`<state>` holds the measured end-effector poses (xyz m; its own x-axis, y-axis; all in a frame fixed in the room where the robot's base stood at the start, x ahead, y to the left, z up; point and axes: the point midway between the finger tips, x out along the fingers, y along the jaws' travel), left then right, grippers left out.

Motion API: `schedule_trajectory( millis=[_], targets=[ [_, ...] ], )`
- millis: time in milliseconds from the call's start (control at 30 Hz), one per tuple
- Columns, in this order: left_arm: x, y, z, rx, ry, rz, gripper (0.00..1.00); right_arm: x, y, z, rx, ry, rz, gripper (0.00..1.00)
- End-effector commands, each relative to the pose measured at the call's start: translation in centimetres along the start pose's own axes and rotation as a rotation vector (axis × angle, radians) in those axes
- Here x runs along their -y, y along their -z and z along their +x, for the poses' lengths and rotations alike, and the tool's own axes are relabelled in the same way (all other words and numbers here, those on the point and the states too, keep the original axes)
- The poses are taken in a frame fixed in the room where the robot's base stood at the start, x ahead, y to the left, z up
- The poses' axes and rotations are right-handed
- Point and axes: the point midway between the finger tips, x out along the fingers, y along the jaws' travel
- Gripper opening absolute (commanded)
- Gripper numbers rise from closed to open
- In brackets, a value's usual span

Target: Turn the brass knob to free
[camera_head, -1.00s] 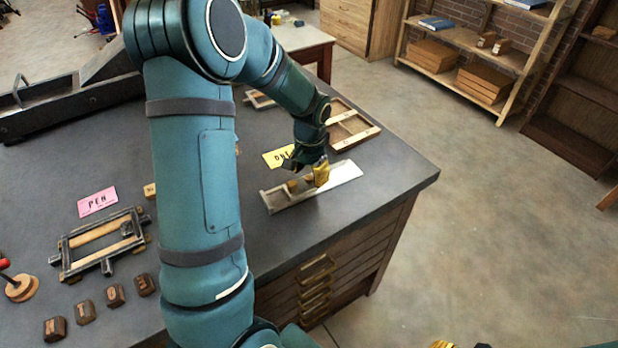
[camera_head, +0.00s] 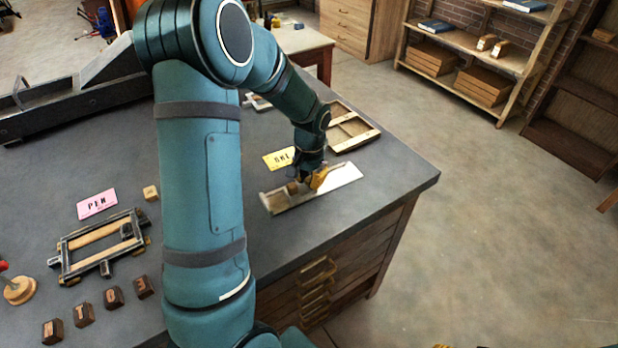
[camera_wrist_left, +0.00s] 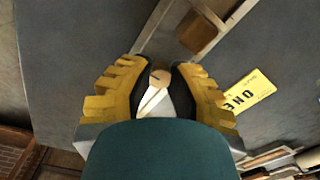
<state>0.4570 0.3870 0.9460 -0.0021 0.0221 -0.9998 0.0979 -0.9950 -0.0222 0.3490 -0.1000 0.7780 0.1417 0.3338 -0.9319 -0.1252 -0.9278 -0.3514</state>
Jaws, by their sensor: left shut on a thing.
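A long shallow metal tray with a raised rim (camera_head: 275,203) lies near the right front edge of the bench, with a bright flat end (camera_head: 345,174). A wooden block (camera_wrist_left: 197,32) lies in the tray just beyond the knob. Only a yellow scrap of my right gripper (camera_head: 440,346) shows at the bottom edge.
A yellow card (camera_head: 279,158) lies behind the tray, and a wooden divided frame (camera_head: 350,128) beyond it. At left are a pink card (camera_head: 97,204), a metal frame (camera_head: 101,245) and several lettered blocks (camera_head: 83,315). Bare bench surrounds the tray's front.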

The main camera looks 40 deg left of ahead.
Motion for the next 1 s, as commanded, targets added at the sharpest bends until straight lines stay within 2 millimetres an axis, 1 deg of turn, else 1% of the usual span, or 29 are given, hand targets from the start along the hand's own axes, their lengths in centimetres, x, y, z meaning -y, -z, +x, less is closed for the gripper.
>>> schedule_trajectory(
  millis=[100, 333, 367, 400, 433, 467, 767, 867, 967, 1000],
  targets=[
    [0.0, 0.0, 0.0, 0.001, 0.0, -0.041, 0.0, 0.0, 0.0, 0.0, 0.0, 0.0, 0.0, 0.47],
    [0.0, 0.0, 0.0, 0.001, -0.001, -0.043, 0.0, 0.0, 0.0, 0.0, 0.0, 0.0, 0.0, 0.47],
    [0.0, 0.0, 0.0, 0.001, -0.001, -0.043, 0.27, 0.0, 0.0, 0.0, 0.0, 0.0, 0.0, 0.47],
    [0.0, 0.0, 0.0, 0.001, -0.001, -0.043, 0.41, 0.0, 0.0, 0.0, 0.0, 0.0, 0.0, 0.47],
    [0.0, 0.0, 0.0, 0.001, -0.001, -0.043, 0.52, 0.0, 0.0, 0.0, 0.0, 0.0, 0.0, 0.47],
    [0.0, 0.0, 0.0, 0.001, -0.001, -0.043, 0.54, 0.0, 0.0, 0.0, 0.0, 0.0, 0.0, 0.47],
    [0.0, 0.0, -0.1, 0.001, 0.0, -0.042, 0.54, 0.0, 0.0, 0.0, 0.0, 0.0, 0.0, 0.47],
    [0.0, 0.1, -0.7, -0.001, 0.0, -0.042, 0.54, 0.0, 0.0, 0.0, 0.0, 0.0, 0.0, 0.47],
    [0.0, 0.1, -2.1, -0.003, 0.0, -0.043, 0.54, 0.0, 0.0, 0.0, 0.0, 0.0, 0.0, 0.47],
    [0.0, 0.1, -2.9, -0.005, 0.0, -0.043, 0.54, 0.0, 0.0, 0.0, 0.0, 0.0, 0.0, 0.47]
  ],
)
